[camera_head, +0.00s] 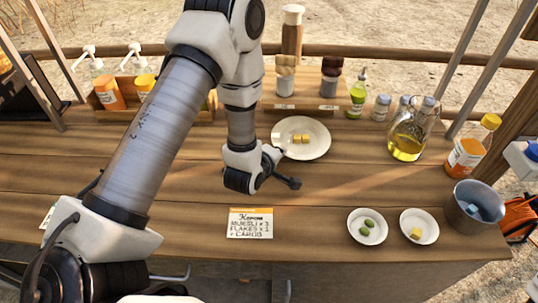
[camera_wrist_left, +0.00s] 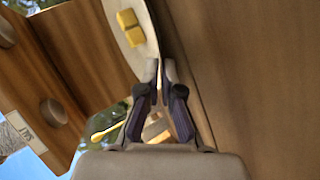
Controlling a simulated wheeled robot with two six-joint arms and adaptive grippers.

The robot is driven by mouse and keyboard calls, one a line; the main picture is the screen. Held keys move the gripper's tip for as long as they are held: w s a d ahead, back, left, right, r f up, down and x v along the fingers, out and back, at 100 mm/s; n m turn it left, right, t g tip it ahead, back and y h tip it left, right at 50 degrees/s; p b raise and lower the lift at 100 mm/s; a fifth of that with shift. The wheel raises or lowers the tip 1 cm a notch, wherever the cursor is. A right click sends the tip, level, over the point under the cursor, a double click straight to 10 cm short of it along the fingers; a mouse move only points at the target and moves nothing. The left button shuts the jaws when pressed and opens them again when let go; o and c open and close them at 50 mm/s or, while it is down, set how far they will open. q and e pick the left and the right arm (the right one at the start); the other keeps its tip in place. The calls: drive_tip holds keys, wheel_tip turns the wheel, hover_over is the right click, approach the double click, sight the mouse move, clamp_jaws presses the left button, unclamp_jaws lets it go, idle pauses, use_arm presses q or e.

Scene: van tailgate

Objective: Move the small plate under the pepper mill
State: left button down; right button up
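A white plate (camera_head: 316,151) with two yellow cubes lies mid-table; part of it shows in the left wrist view (camera_wrist_left: 145,45). Two smaller white plates, one with green olives (camera_head: 381,239) and one with a yellow cube (camera_head: 432,237), lie near the front right. A tall wooden mill (camera_head: 292,38) with a pale top stands at the back, likely the pepper mill. My right gripper is out of view.
A wooden rack (camera_head: 303,108) with two shakers stands behind the cube plate. A green bottle (camera_head: 357,95), an oil jug (camera_head: 407,135), an orange-filled bottle (camera_head: 470,150) and a metal bucket (camera_head: 474,208) stand right. A card (camera_head: 250,223) lies in front. The table's middle right is clear.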

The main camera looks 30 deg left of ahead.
use_arm(q)
drive_tip(key=shift+w+d, duration=0.9)
drive_tip(key=shift+d, duration=0.25)
drive_tip(key=shift+w+d, duration=0.85)
drive_tip(key=shift+d, duration=0.25)
drive_tip(key=c, duration=1.2)
unclamp_jaws()
drive_tip(key=shift+c, duration=0.2)
drive_tip(key=v, duration=0.7)
drive_tip(key=shift+s+d+r, duration=0.1)
drive_tip(key=shift+s+r, duration=0.05)
drive_tip(key=shift+s, duration=0.1)
